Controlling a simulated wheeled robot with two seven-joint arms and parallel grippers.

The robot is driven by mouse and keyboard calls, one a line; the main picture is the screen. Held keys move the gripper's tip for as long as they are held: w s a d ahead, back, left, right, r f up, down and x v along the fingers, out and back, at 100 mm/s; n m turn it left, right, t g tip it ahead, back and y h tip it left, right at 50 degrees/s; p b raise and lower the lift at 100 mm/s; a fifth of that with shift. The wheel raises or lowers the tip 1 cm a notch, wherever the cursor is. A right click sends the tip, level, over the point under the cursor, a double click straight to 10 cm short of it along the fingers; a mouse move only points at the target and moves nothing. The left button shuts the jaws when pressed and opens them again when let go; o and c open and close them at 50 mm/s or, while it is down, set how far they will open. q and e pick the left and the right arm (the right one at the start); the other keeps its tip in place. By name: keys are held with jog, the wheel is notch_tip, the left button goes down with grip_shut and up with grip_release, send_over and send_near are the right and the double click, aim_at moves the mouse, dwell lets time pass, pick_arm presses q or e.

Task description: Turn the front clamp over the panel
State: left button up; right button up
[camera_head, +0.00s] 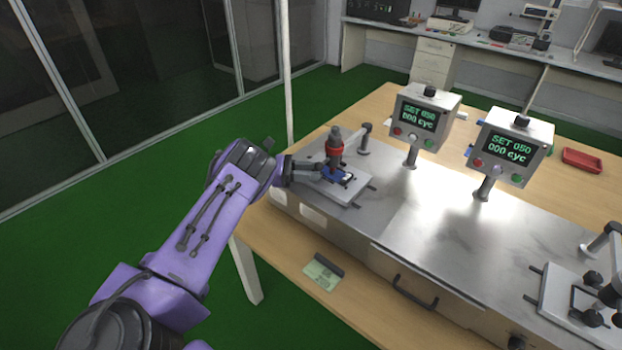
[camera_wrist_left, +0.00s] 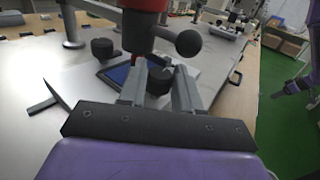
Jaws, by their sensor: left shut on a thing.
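The small panel, with a dark blue face (camera_head: 333,173), lies on the pale plate of the left test fixture. In the left wrist view its blue face (camera_wrist_left: 118,74) shows just left of my fingers. My left gripper (camera_head: 318,168) reaches in from the left, low over the plate. In the left wrist view its two grey fingers are shut on the black knob of the front clamp (camera_wrist_left: 159,80), at the panel's near edge. The clamp's bar is mostly hidden by the fingers. A second black knob (camera_wrist_left: 103,47) stands across the panel. Part of my right arm (camera_wrist_left: 300,84) shows at the right edge; its fingers are unclear.
A dark upright press with a red collar (camera_head: 335,150) stands over the panel, close to my fingers; a black ball (camera_wrist_left: 188,43) hangs near them. Two counter boxes (camera_head: 425,117) stand behind. Another fixture (camera_head: 570,297) is at right.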

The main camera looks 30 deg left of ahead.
pick_arm(q)
jog(key=shift+a+f+m+g+h, duration=0.1)
jog(key=shift+m+g+h, duration=0.2)
jog(key=shift+g, duration=0.1)
jog(key=o, duration=0.8)
jog(key=shift+c, duration=0.2)
jog(key=shift+a+b, duration=0.1)
jog(key=shift+b, duration=0.2)
